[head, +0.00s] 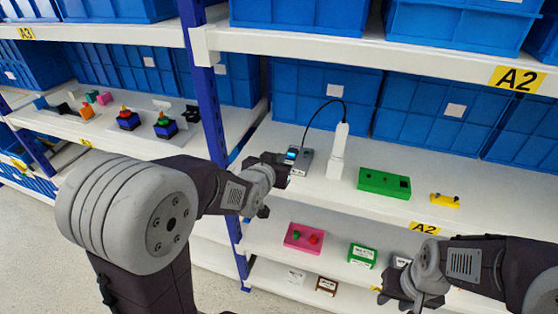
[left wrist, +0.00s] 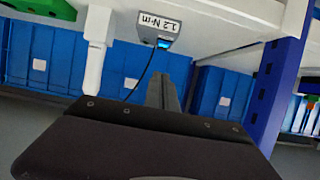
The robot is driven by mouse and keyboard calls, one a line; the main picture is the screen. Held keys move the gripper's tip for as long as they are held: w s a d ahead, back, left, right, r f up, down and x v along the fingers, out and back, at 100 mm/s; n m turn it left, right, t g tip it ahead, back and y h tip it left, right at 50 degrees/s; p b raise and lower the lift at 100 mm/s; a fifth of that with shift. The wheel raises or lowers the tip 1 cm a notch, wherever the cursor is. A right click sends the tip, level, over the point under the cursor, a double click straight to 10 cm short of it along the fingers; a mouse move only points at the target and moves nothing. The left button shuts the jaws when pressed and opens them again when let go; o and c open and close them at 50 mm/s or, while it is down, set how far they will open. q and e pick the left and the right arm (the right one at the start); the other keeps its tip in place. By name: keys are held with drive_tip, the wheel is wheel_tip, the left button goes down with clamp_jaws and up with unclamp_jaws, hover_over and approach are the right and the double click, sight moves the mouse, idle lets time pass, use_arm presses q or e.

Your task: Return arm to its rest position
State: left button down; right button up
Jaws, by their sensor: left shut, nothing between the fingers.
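My left gripper (head: 280,165) is in front of the middle shelf, beside a small grey meter (head: 303,165) with a lit blue display. I cannot tell whether they touch in the head view. In the left wrist view the gripper fingers (left wrist: 163,92) are together with nothing between them. The meter (left wrist: 158,40) appears upside down there, labelled 1.2 N·m, apart from the fingertips in the picture. My right gripper (head: 405,292) is low at the right, in front of the lower shelf; its finger gap is not clear.
A white handheld tool (head: 338,155) stands by the meter, joined by a black cable. A green box (head: 384,183) and yellow part (head: 444,200) lie to its right. A pink box (head: 304,238) sits on the lower shelf. A blue post (head: 204,80) stands near my left arm.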

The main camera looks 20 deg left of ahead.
use_arm(q)
drive_tip(key=shift+w+f, duration=0.1)
drive_tip(key=shift+w, duration=0.1)
drive_tip(key=shift+a, duration=0.1)
drive_tip(key=s+f+g, duration=0.6)
drive_tip(key=s+f, duration=0.2)
drive_tip(key=s, duration=0.3)
drive_tip(key=s+f+g, duration=0.6)
drive_tip(key=s+f, duration=0.2)
drive_tip(key=s, duration=0.4)
drive_tip(key=shift+a+f+n, duration=0.15)
drive_tip(key=shift+a+n, duration=0.15)
drive_tip(key=shift+a, duration=0.15)
